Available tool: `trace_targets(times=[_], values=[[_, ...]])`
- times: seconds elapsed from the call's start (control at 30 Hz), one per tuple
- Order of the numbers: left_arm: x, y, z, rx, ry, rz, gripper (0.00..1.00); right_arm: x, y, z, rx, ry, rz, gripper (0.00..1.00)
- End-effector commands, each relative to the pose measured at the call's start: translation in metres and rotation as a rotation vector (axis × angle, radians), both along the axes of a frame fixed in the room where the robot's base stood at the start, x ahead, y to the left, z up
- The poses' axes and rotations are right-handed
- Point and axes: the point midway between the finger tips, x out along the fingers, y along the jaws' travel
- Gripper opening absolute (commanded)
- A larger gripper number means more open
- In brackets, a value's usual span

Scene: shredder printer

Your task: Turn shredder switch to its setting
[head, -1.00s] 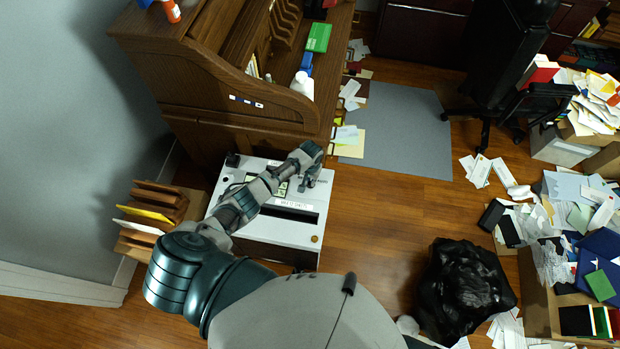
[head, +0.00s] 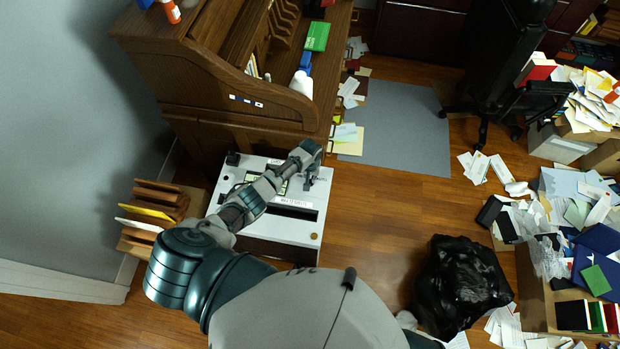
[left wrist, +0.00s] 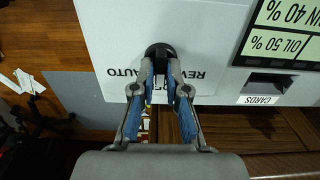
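The shredder (head: 312,218) is a white box with a dark slot across its top, standing in front of the wooden desk. My left arm reaches over it, and my left gripper (head: 311,181) is at its far right corner. In the left wrist view the black round shredder switch (left wrist: 160,50) sits on the white panel, with "REV" and "AUTO" printed beside it and another label partly hidden by the fingers. My left gripper (left wrist: 162,68) has its fingertips closed together on the switch, covering part of it. My right gripper is not in view.
The roll-top desk (head: 190,75) stands directly behind the shredder. A wooden file rack (head: 150,215) is on its left. A black bag (head: 462,285) lies on the floor at right, near boxes heaped with papers. Bare floor lies between shredder and bag.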

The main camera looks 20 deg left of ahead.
Motion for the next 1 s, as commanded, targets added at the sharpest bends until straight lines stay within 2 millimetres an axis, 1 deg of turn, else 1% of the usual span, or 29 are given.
trace_targets(times=[0.03,0.07,0.33,0.47,0.57,0.63,0.8,0.9,1.0], values=[[0.003,0.0,0.003,0.0,-0.006,0.001,0.29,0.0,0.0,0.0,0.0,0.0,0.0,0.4],[0.003,0.0,0.003,-0.001,-0.005,0.0,0.36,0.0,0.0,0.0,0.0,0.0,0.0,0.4],[-0.001,0.0,0.001,-0.001,0.003,0.0,0.36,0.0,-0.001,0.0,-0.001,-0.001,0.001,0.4],[-0.001,0.0,0.006,-0.001,0.003,-0.001,0.36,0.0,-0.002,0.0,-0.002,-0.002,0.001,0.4],[0.0,0.0,0.018,-0.002,0.003,-0.001,0.36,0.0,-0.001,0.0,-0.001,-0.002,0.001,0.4],[-0.001,0.0,0.03,-0.001,0.002,-0.002,0.36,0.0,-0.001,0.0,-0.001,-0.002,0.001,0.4],[0.001,0.0,0.071,-0.002,-0.001,-0.001,0.36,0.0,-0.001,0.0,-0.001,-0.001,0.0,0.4],[0.001,0.0,0.091,-0.001,0.0,-0.001,0.36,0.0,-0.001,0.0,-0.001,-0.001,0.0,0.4],[0.001,0.0,0.106,-0.002,0.001,0.0,0.36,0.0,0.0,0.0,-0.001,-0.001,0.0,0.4]])
